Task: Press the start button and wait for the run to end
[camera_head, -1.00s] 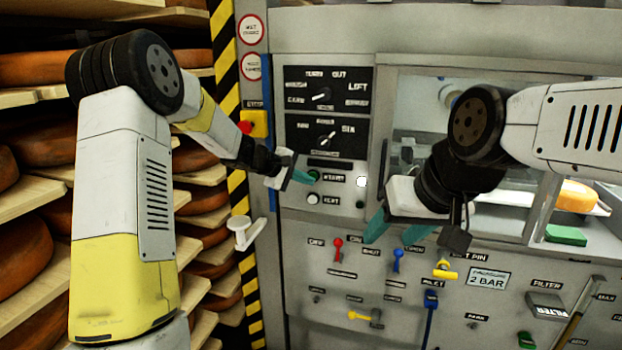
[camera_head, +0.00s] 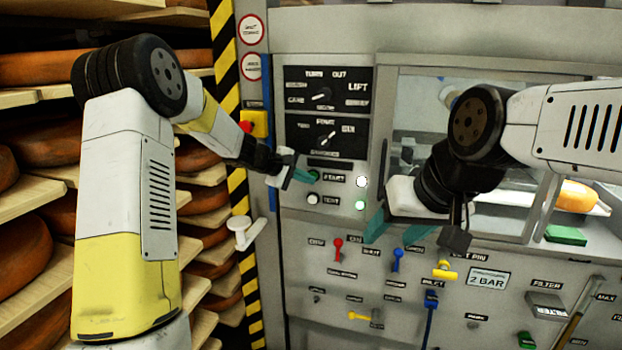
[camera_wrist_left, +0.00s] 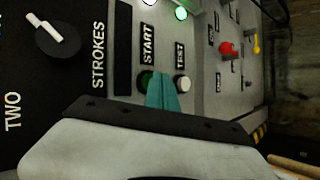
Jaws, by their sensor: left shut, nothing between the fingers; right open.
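The green start button (camera_head: 314,175) sits on the grey machine panel, left of its START label. My left gripper (camera_head: 304,178) is shut and empty, its teal fingertips at the button. In the left wrist view the fingertips (camera_wrist_left: 162,78) overlap part of the green button (camera_wrist_left: 146,80); whether they touch it cannot be told. The white TEST button (camera_head: 312,198) is just below. A white lamp (camera_head: 362,182) and a green lamp (camera_head: 360,205) right of the labels are both lit. My right gripper (camera_head: 392,230) is open and empty before the panel.
Above the buttons is a black panel with two dials (camera_head: 324,138). A red emergency button (camera_head: 246,127) on yellow is at left. Red (camera_head: 338,246) and blue (camera_head: 397,258) levers sit below. Shelves of cheese wheels (camera_head: 22,240) flank the left; a windowed chamber is at right.

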